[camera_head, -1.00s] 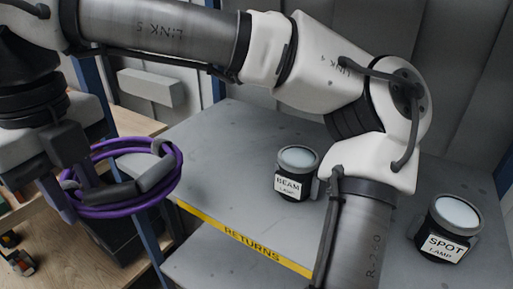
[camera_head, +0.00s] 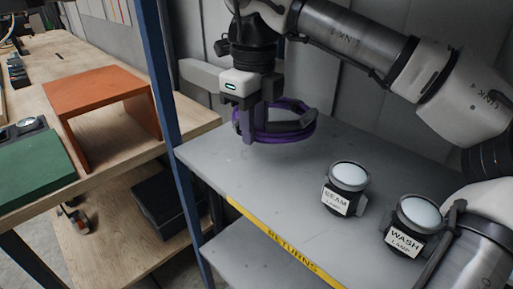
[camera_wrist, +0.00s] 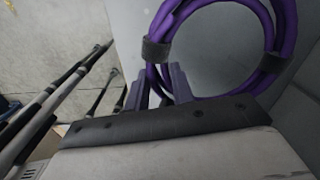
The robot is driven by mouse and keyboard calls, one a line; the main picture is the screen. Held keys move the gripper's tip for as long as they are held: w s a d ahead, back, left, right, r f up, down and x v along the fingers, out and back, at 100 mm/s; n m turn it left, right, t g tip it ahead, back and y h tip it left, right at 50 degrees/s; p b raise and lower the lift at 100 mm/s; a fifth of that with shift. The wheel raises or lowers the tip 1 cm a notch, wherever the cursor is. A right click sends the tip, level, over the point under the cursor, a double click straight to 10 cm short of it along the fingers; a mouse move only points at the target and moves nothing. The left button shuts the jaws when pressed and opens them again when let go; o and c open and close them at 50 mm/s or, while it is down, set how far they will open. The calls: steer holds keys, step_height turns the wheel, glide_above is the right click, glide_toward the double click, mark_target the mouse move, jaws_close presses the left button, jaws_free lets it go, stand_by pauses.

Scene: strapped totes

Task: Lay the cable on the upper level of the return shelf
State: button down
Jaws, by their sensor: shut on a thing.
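The cable is a purple coil with dark ties (camera_head: 290,124), seen in the head view over the back left part of the return shelf's upper level (camera_head: 235,165). My gripper (camera_head: 252,134) is shut on the coil at its left side. The coil hangs roughly flat from the fingers; I cannot tell whether it touches the shelf surface. The shelf's front edge bears a yellow RETURNS strip (camera_head: 290,250).
A BEAM lamp (camera_head: 346,190) and a WASH lamp (camera_head: 412,228) stand on the upper level to the right. A blue post (camera_head: 163,100) rises at the shelf's left corner. An orange open box (camera_head: 100,95) and green block (camera_head: 35,165) sit on the wooden bench. The shelf's middle left is clear.

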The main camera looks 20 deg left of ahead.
glide_above(256, 169)
steer(key=f, duration=0.4)
steer(key=shift+s+f, duration=0.1)
steer(key=shift+s, duration=0.1)
steer(key=shift+w+f+p, duration=0.2)
steer(key=shift+f+p, duration=0.4)
steer(key=shift+f, duration=0.8)
steer(key=shift+f, duration=0.1)
steer(key=c, duration=1.2)
jaws_free()
steer(key=shift+r+b, duration=0.4)
steer(key=shift+r, duration=3.45)
